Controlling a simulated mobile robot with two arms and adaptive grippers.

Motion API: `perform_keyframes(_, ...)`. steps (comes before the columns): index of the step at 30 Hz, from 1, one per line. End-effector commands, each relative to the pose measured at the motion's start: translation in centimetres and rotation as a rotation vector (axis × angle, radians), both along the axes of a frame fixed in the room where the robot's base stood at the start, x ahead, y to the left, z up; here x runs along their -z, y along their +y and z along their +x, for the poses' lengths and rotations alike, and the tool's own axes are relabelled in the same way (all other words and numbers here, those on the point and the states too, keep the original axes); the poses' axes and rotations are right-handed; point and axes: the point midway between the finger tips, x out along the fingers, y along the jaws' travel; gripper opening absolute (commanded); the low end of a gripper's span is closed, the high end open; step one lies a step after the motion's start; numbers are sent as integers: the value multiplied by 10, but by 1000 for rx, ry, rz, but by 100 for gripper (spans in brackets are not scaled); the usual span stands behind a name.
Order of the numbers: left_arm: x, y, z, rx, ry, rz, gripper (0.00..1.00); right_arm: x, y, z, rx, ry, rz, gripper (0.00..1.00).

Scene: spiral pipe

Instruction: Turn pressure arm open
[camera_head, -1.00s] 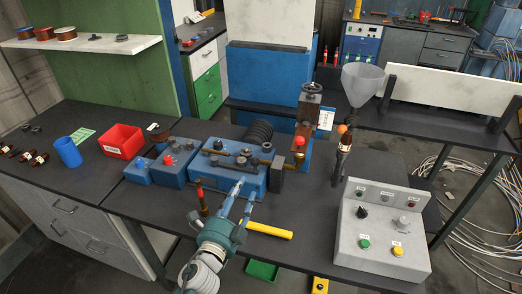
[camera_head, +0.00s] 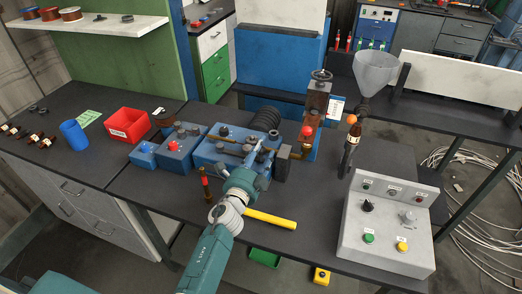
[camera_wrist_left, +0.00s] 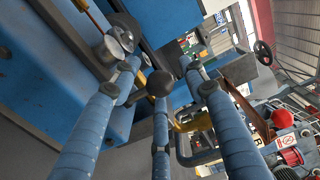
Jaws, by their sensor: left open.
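The blue machine (camera_head: 215,152) stands on the dark bench in the head view. Brass-coloured bars and dark knobs lie across its top. My left gripper (camera_head: 262,152) reaches over the machine's right part and hides some of it. In the left wrist view, the fingers of my left gripper (camera_wrist_left: 158,68) are spread apart. A dark ball knob (camera_wrist_left: 160,83) shows between them, with a gap on both sides; it may belong to the pressure arm, but I cannot tell for sure. I cannot tell whether any finger touches it. My right gripper is not in view.
A brown upright with a handwheel (camera_head: 321,76) and a red knob (camera_head: 307,131) stand right of my gripper. A yellow bar (camera_head: 270,219) lies in front of the machine. A grey control box (camera_head: 385,245) stands at the right. A red bin (camera_head: 126,127) is at the left.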

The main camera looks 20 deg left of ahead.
Motion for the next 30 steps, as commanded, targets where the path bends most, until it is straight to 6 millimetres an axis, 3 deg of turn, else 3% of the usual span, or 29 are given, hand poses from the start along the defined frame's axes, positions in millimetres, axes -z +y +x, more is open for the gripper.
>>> perform_keyframes(3, 0, 0, 3, 0, 1, 0, 44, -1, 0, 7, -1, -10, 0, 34)
perform_keyframes(9, 0, 0, 3, 0, 1, 0, 44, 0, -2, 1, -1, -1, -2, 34)
perform_keyframes(16, 0, 0, 3, -1, 1, 0, 0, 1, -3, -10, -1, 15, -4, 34)
perform_keyframes(30, 0, 4, -10, 73, 6, 7, 0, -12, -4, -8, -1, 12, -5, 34)
